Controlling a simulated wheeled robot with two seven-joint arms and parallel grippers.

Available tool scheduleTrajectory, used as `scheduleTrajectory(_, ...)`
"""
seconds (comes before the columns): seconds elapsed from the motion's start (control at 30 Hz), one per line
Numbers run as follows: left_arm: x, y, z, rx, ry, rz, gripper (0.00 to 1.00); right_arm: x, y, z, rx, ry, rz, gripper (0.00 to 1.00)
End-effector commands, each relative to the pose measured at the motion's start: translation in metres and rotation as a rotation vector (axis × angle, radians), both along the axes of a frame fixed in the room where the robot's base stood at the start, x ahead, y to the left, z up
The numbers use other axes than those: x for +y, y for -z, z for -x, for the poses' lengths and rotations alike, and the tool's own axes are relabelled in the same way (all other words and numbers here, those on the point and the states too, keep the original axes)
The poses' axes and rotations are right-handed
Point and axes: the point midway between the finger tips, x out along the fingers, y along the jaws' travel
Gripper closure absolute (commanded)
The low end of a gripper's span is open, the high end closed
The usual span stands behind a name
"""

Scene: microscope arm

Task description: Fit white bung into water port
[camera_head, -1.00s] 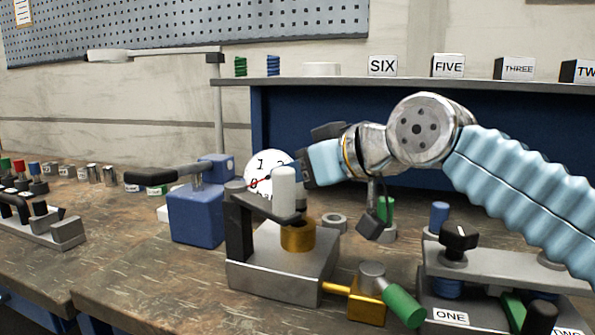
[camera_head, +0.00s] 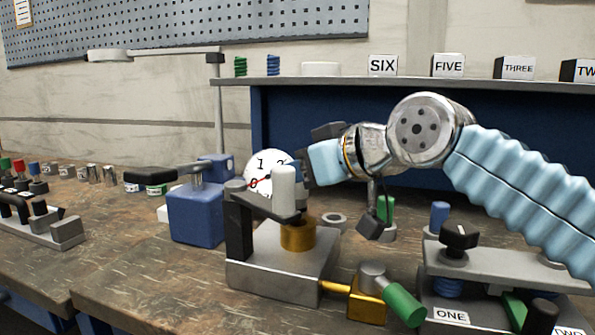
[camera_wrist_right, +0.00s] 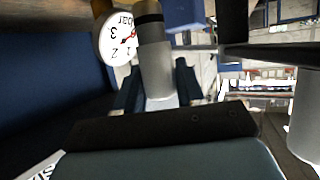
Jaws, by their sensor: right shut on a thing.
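A white upright cylinder (camera_head: 285,186), which I take for the white bung, stands at the end of a dark arm (camera_head: 262,207) above a brass cylinder (camera_head: 298,235) on a grey metal base (camera_head: 280,270). My right gripper (camera_head: 302,172) reaches in from the right and is shut on the white cylinder. I cannot make out the water port opening for certain. My left gripper is out of view.
A round dial gauge (camera_head: 264,172) is just behind the cylinder. A blue block (camera_head: 195,213) is to the left. A brass valve with a green handle (camera_head: 403,305) and a clamp fixture labelled ONE (camera_head: 490,262) are at the right. Bare bench (camera_head: 130,265) lies at front left.

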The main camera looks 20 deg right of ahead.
Motion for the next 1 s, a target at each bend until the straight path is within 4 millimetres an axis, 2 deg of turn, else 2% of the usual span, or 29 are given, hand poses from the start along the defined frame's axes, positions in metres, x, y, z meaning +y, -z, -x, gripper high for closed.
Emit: scheduleTrajectory(1.0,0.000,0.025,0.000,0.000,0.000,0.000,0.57,0.000,0.026,0.000,-0.001,0.000,0.000,0.98)
